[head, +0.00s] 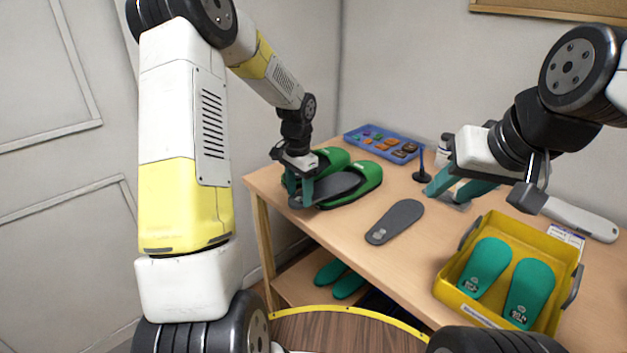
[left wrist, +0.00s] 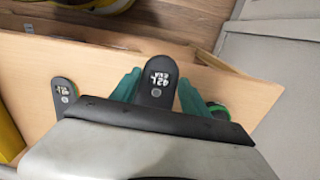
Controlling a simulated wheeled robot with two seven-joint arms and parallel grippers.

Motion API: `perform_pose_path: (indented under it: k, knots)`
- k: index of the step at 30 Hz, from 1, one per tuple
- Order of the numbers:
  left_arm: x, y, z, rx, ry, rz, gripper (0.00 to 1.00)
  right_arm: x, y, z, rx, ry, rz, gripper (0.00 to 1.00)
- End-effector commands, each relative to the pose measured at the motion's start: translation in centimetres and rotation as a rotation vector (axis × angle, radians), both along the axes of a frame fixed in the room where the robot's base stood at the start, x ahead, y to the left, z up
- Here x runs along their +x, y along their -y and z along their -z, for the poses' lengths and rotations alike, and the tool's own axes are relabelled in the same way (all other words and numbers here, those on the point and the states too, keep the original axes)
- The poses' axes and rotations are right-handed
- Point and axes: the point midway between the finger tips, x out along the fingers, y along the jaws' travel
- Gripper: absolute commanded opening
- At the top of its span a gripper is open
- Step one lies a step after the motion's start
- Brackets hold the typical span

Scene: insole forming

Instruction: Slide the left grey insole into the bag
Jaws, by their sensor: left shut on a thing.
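My left gripper (head: 302,190) is shut on a grey insole (head: 336,187) at its near end. The insole lies over the pair of green shoes (head: 369,187) at the table's left end; I cannot tell whether it touches them. In the left wrist view this insole (left wrist: 158,84) sits between the teal fingers, with white print on its end. A second grey insole (head: 395,222) lies flat on the table to the right. My right gripper (head: 447,194) is over the table with its teal fingers apart and nothing seen between them. I can make out no bag.
A yellow bin (head: 452,270) with two green insoles stands at the front right. More green insoles (head: 338,277) lie on the lower shelf. The wooden table (head: 345,232) is bare along its front left.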

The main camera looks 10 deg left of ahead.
Motion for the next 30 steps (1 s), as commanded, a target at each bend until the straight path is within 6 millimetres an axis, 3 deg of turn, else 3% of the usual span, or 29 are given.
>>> perform_pose_path:
  k: [9, 30]
  knots:
    - [-1.7, -1.4, -0.3, 0.000, 0.001, 0.000, 0.15, 0.0, 0.0, 0.0, 0.000, 0.000, 0.000, 0.36]
    - [-2.2, -1.9, -5.0, 0.000, 0.003, 0.000, 0.15, 0.0, 0.0, 0.0, 0.000, 0.000, 0.000, 0.36]
